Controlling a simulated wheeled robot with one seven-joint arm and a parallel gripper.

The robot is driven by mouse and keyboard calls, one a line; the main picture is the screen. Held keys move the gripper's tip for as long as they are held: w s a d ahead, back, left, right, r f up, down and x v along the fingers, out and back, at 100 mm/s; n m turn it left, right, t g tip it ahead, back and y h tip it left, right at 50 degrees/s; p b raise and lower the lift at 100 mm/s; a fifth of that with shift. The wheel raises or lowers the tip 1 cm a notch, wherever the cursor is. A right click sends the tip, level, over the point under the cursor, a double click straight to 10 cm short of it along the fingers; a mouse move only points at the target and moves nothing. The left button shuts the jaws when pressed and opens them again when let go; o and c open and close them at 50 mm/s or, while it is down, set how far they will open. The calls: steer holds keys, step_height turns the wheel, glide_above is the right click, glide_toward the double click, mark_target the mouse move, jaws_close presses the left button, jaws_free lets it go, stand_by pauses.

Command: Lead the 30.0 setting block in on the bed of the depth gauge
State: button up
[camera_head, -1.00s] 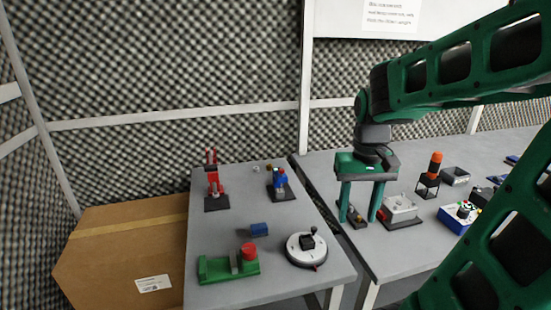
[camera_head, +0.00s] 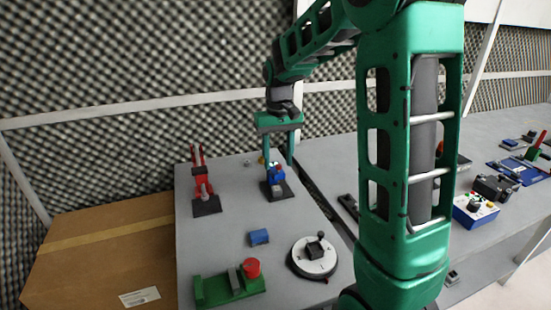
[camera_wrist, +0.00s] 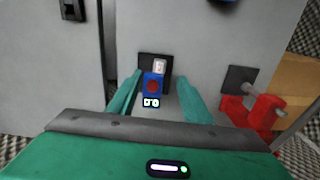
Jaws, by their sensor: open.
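A blue device with a dark base (camera_head: 266,194), which looks like the depth gauge, stands at the back right of the left table. In the wrist view its blue body (camera_wrist: 153,80) has a dark red round spot and a small lit display; I cannot read it surely.
A red clamp-like fixture (camera_head: 203,188) stands left of the device. A blue block (camera_head: 259,237), a green fixture with a red knob (camera_head: 230,284) and a round white dial (camera_head: 315,257) are nearer. Small yellow (camera_head: 261,160) and grey pieces lie behind. A gap separates the tables.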

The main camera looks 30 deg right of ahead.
mark_target(278, 190)
steer(key=shift+f, duration=0.1)
step_height(278, 190, down, 11)
steer(key=shift+s+r, duration=0.1)
steer(key=shift+r, duration=0.1)
stand_by(0.5)
jaws_close()
